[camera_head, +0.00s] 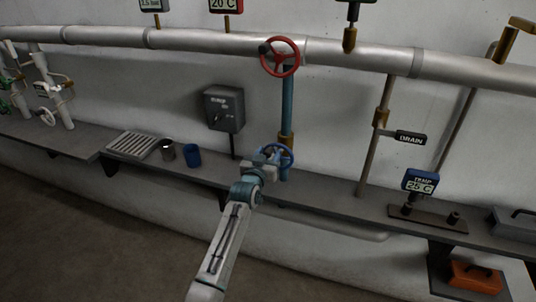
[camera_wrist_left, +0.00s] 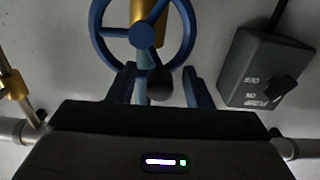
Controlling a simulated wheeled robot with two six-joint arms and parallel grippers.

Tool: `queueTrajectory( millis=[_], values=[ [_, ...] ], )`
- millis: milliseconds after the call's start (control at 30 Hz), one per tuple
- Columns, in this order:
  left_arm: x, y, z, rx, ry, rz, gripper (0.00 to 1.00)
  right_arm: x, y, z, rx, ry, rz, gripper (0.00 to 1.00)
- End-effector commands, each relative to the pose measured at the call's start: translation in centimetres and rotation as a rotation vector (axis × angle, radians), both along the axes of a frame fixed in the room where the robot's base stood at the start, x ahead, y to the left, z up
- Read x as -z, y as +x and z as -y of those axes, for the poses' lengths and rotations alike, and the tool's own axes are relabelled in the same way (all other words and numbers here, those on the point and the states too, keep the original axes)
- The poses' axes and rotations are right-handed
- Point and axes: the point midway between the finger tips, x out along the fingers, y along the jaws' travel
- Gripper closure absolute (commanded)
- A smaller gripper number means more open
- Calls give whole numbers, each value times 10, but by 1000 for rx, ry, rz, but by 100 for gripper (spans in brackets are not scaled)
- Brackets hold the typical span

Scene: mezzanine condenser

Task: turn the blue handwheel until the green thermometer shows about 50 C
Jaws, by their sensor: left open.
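The blue handwheel (camera_head: 291,154) sits on a blue and brass vertical pipe just above the shelf. In the left wrist view the wheel (camera_wrist_left: 142,36) fills the top, with a dark knob (camera_wrist_left: 160,83) at its lower rim. My left gripper (camera_head: 268,157) is at the wheel. Its open fingers (camera_wrist_left: 159,88) stand either side of the dark knob, apart from it as far as I can tell. A blue-framed thermometer (camera_head: 421,182) on the right reads 25 C. I see no green-framed thermometer. My right gripper is not in view.
A red handwheel (camera_head: 296,57) is higher on the same pipe. A grey switch box (camera_head: 224,109) is on the wall to the left. A blue cup (camera_head: 192,156) and a dark metal cup (camera_head: 168,151) stand on the shelf. A red display (camera_head: 225,5) reads 20 C.

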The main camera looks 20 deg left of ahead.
Motion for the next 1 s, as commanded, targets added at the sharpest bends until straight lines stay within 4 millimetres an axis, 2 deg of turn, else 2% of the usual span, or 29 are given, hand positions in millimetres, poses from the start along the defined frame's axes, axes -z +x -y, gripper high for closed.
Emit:
queueTrajectory(
  millis=[100, 300, 333, 667, 1000],
  values=[
    [0, 0, 0, 0, 0, 0, 56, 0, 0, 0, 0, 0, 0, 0],
    [0, 0, 0, 0, 0, 0, 96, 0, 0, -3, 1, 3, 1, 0],
    [0, 0, 0, 0, 0, 0, 99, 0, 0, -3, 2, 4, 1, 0],
    [0, 0, 2, 0, 42, 1, 99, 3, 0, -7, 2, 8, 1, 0],
    [-3, -1, 10, 1, 271, 9, 99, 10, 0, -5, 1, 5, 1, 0]
  ],
)
